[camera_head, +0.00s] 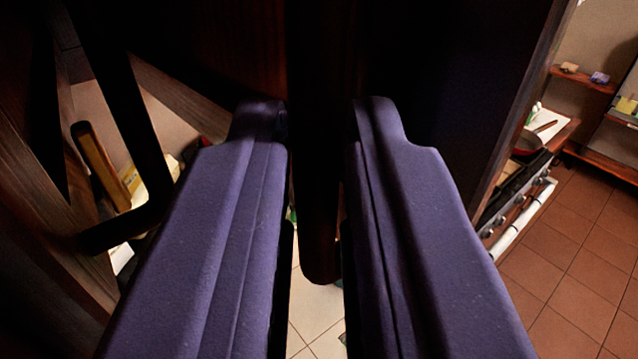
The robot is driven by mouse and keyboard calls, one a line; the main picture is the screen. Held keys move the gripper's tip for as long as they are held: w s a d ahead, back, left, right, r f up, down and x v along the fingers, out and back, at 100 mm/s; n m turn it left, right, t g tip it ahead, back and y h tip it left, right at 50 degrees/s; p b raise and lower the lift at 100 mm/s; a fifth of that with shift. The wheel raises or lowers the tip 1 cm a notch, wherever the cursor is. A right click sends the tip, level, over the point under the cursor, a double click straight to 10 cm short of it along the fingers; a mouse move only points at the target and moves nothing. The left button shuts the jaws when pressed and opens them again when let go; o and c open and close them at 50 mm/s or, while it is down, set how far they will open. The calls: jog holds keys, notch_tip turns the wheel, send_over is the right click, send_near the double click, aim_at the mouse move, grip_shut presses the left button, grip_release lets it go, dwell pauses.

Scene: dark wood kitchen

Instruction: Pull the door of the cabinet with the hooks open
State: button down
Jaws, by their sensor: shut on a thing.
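My gripper (318,135) fills the middle of the view, its two purple fingers either side of a dark, rounded upright bar (319,225). The bar looks like a door handle, and the fingers are shut on it. Behind the fingertips is a very dark wood panel (450,75), which looks like the cabinet door. Its edge runs down the right side. How the bar joins the panel is lost in shadow. I cannot make out any hooks.
At left, a dark angled bar (128,120) stands before a brown wood panel (45,215), with a wooden-handled item (100,165) and a yellow object (135,180) beyond. At right are a stove front (515,210), wall shelves (585,80) and clear tiled floor (575,265).

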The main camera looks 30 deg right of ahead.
jog(key=shift+w+r, duration=0.15)
jog(key=shift+r, duration=0.1)
jog(key=c, duration=1.2)
grip_release()
jog(key=shift+w+d, duration=0.1)
jog(key=shift+w+d+f, duration=0.1)
jog(key=shift+w+f, duration=0.05)
jog(key=shift+w, duration=0.05)
jog(key=shift+s, duration=0.1)
jog(key=shift+s+a+f, duration=0.1)
jog(key=shift+s+a, duration=0.1)
jog(key=shift+a, duration=0.05)
jog(key=b+v, duration=0.2)
jog(key=v, duration=0.5)
jog(key=shift+s+a, duration=0.15)
